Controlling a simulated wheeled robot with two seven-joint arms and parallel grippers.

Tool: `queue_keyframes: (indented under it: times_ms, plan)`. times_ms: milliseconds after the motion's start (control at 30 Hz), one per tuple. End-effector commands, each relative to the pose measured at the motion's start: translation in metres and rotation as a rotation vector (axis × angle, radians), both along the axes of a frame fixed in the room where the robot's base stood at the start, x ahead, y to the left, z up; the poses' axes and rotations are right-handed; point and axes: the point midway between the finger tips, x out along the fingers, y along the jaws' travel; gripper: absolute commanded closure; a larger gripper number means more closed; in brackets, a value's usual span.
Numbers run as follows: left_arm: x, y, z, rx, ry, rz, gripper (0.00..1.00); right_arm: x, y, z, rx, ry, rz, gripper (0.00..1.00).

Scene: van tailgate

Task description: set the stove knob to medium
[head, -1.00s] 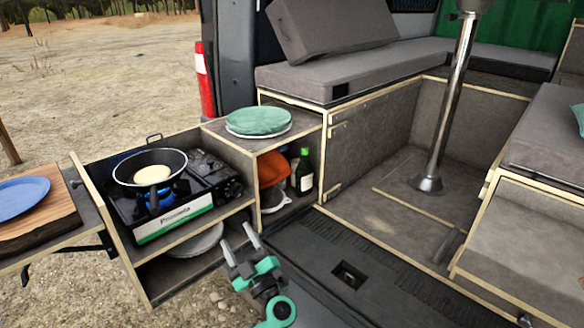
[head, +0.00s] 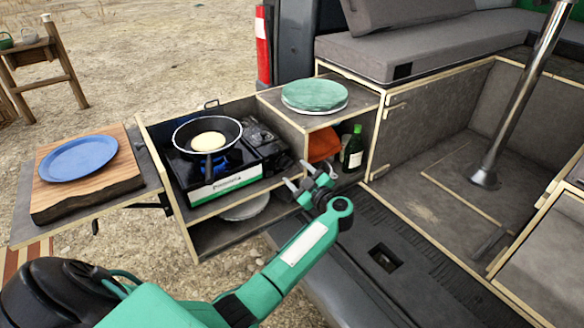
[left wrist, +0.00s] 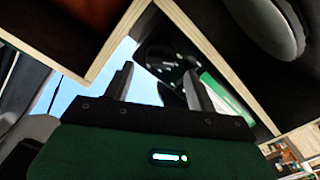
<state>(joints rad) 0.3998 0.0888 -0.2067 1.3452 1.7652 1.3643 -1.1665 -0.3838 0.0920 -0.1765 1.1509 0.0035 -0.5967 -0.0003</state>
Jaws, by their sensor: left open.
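The portable stove (head: 222,184) stands on the pull-out kitchen unit, with a black pan (head: 181,140) holding a pale round pancake (head: 208,142) on its burner and blue flame showing beneath. Its dark control end (head: 262,140) is at the right; the knob's setting is too small to read. My left gripper (head: 298,178) is open and empty, in front of the unit's right part, apart from the stove. In the left wrist view, the open fingers (left wrist: 157,88) point towards the stove's dark control end (left wrist: 160,55). My right gripper is not in view.
A shelf with a green plate (head: 315,94) stands right of the stove, above a green bottle (head: 353,148) and an orange item (head: 322,146). Its wooden edges are close to my gripper. A blue plate (head: 79,158) lies on a wooden board (head: 112,190) at left.

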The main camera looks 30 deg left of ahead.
Motion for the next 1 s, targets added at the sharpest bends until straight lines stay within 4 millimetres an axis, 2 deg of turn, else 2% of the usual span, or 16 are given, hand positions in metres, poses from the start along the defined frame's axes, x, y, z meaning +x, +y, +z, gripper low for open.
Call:
queue_keyframes:
  times_ms: [33,200,600,667,833,1000]
  plan:
    - [0.003,0.009,0.001,0.003,0.0,0.002,0.43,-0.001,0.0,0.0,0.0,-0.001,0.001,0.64]
    - [0.011,0.027,0.0,0.0,0.0,-0.001,0.43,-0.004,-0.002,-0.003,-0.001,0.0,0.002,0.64]
    - [0.014,0.034,0.0,0.0,-0.001,-0.001,0.43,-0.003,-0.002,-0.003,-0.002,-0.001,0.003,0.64]
    - [0.014,0.034,0.0,0.0,-0.001,-0.001,0.53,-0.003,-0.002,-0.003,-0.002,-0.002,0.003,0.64]
    - [0.014,0.034,0.0,0.0,-0.001,-0.001,0.86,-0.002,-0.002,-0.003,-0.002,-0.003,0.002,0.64]
    - [0.014,0.034,0.0,0.0,0.0,-0.001,0.87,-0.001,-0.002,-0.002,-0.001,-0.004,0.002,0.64]
